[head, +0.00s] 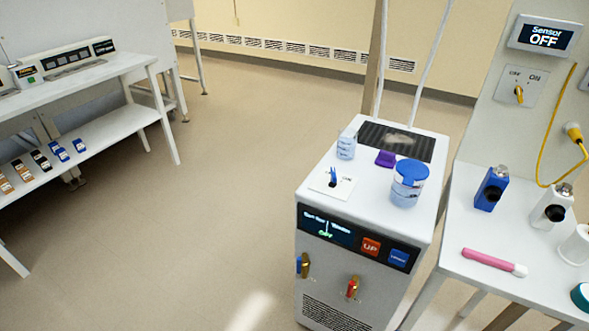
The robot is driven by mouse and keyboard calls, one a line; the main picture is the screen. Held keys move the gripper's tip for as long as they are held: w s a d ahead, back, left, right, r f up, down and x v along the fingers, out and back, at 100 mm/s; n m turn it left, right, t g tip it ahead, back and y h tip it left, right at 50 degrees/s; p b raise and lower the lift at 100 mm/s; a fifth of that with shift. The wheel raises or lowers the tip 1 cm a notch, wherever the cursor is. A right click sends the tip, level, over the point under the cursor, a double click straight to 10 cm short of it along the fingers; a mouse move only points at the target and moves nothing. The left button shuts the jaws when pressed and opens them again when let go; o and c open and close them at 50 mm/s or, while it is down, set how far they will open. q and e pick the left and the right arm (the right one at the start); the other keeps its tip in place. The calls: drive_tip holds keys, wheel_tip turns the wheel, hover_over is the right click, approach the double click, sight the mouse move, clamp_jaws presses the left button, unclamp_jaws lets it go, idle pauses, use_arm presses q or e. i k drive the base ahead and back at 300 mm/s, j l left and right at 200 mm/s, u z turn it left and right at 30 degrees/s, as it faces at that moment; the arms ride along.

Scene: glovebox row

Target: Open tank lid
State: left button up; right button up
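A white floor-standing unit (315,205) with a display, an orange-red UP button (371,246) and a blue button (399,258) stands right of centre. On its top, a round translucent container (406,192) has a blue lid (412,171) seated on it. I take this to be the tank and its lid; the lid looks closed. Neither of my grippers shows in the head view, so I cannot see where they are or whether they hold anything.
A small clear bottle (346,147), a purple block (385,158), a switch plate (332,183) and a dark grille (400,140) share the unit's top. A bench (480,235) with a pink marker (493,262) stands right. A shelf (105,135) stands left. Floor between is clear.

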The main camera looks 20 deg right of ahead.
sight(411, 171)
drive_tip(key=z, duration=1.05)
